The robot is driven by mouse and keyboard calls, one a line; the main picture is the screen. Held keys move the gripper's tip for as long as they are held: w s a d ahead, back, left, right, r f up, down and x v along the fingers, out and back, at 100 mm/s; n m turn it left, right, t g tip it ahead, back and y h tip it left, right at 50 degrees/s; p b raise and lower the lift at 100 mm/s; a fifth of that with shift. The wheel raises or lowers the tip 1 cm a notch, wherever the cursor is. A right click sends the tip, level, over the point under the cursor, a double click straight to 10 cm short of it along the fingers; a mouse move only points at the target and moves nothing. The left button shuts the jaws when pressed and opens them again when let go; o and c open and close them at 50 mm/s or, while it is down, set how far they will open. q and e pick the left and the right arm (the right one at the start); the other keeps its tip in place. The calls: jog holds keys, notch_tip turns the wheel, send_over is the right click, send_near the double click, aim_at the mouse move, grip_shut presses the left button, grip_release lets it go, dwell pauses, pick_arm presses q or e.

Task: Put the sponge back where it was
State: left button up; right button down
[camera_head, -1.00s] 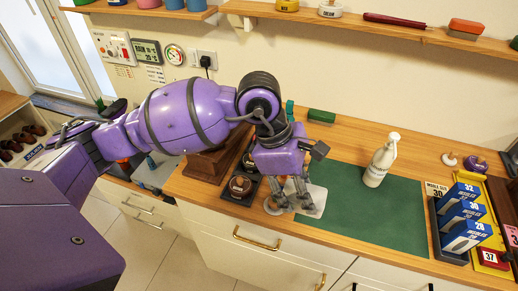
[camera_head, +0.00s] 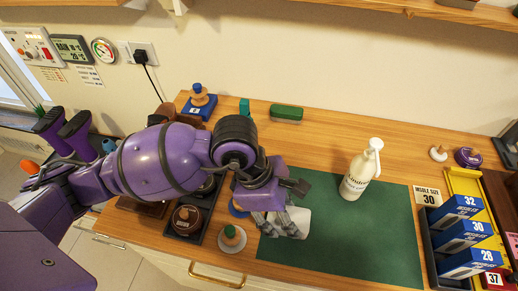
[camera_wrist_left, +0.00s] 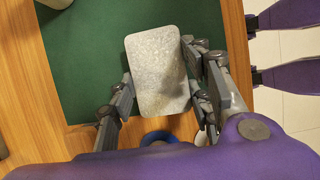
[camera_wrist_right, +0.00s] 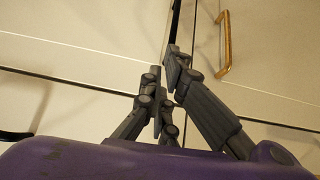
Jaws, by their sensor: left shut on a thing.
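A pale grey speckled slab with rounded corners, which looks like the sponge (camera_wrist_left: 160,72), is held between the fingers of my left gripper (camera_wrist_left: 160,88). In the head view, my left gripper (camera_head: 282,218) and the sponge (camera_head: 294,221) are over the left part of the green mat (camera_head: 335,250). The fingers and wrist cover part of the sponge there. I cannot tell whether it touches the mat. My right gripper (camera_wrist_right: 162,78) shows only in the right wrist view, with its fingertips close together and nothing between them, in front of pale cabinet fronts.
Blue insole boxes (camera_head: 465,235) stand at the right. A green block (camera_head: 287,113) lies behind.

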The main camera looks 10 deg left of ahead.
pick_arm(q)
jog(key=shift+w+r, duration=0.1)
jog(key=shift+w, duration=0.1)
jog(key=shift+s+r, duration=0.1)
jog(key=shift+s, duration=0.1)
jog(key=o, duration=1.1)
jog(key=shift+w+r, duration=0.1)
jog(key=shift+r, duration=0.1)
jog(key=v, duration=1.1)
jog(key=shift+a+r, duration=0.2)
jog(key=shift+r, duration=0.1)
